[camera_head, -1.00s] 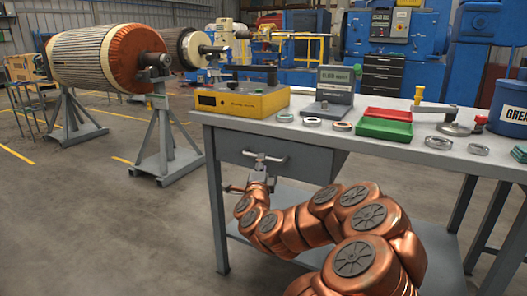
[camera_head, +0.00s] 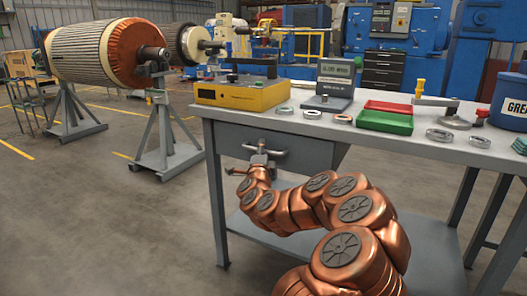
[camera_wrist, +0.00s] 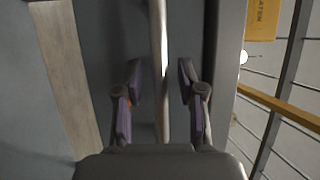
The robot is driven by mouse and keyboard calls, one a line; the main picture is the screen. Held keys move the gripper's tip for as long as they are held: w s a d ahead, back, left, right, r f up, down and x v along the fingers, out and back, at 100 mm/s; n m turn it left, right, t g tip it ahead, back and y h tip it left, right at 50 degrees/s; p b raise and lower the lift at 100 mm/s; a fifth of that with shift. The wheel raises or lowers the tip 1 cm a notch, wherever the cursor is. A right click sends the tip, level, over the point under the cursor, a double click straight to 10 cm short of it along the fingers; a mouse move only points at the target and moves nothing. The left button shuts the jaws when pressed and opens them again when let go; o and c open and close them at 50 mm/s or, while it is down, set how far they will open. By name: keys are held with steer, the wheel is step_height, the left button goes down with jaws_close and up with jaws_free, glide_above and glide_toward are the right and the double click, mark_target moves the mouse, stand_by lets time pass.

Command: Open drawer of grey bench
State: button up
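The grey bench (camera_head: 338,128) stands in front of me with one drawer (camera_head: 233,141) under the left part of its top. The drawer looks closed, its front close under the bench edge. Its bar handle (camera_head: 278,153) sticks out from the front. My gripper (camera_head: 258,158) is at the handle, partly hidden by its own body and wrist. In the wrist view the handle bar (camera_wrist: 158,40) runs between the two fingers of my gripper (camera_wrist: 159,72). The fingers are apart, with a gap visible on both sides of the bar.
On the bench top are a yellow instrument box (camera_head: 242,94), a grey meter (camera_head: 335,80), red (camera_head: 388,107) and green (camera_head: 384,122) trays, several metal rings and a blue grease tub (camera_head: 510,102). A rotor on stands (camera_head: 105,55) is at the left.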

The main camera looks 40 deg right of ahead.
jaws_close()
stand_by(0.5)
